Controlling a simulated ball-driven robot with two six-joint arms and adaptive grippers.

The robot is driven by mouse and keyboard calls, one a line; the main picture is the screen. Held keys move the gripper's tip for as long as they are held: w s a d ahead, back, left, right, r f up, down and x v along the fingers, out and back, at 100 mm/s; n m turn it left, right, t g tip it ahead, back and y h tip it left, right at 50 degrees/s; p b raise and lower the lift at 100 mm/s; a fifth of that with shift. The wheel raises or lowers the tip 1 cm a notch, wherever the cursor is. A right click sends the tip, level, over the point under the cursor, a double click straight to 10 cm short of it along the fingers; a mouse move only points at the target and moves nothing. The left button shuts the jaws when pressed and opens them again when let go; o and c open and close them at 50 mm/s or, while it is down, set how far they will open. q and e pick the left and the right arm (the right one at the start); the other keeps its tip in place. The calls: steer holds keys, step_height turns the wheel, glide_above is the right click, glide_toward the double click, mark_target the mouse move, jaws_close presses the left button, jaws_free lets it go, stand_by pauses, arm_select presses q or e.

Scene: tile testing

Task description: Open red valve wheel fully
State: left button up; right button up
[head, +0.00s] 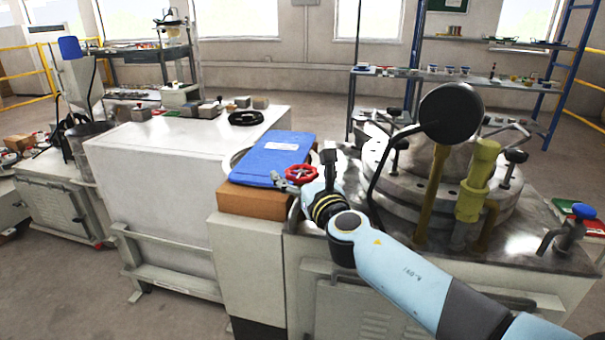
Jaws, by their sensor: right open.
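The small red valve wheel (302,176) is at the near right corner of the blue folder, above the front edge of the metal worktop. My right arm comes in from the lower right, and my right gripper (318,176) is open right at the wheel. The gripper and wrist overlap the wheel's right and lower side. I cannot tell whether the fingers touch the wheel or stand around its rim. The wheel's stem is mostly hidden. My left gripper is not in view.
A blue folder (271,158) lies on a brown box (252,202) left of the wheel. A round metal vessel lid (386,191), yellow pipes (475,185) and a black round disc (451,112) on a bent stem stand to the right. A blue-handled tap (583,211) is at far right.

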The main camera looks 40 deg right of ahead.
steer(key=shift+w, duration=0.1)
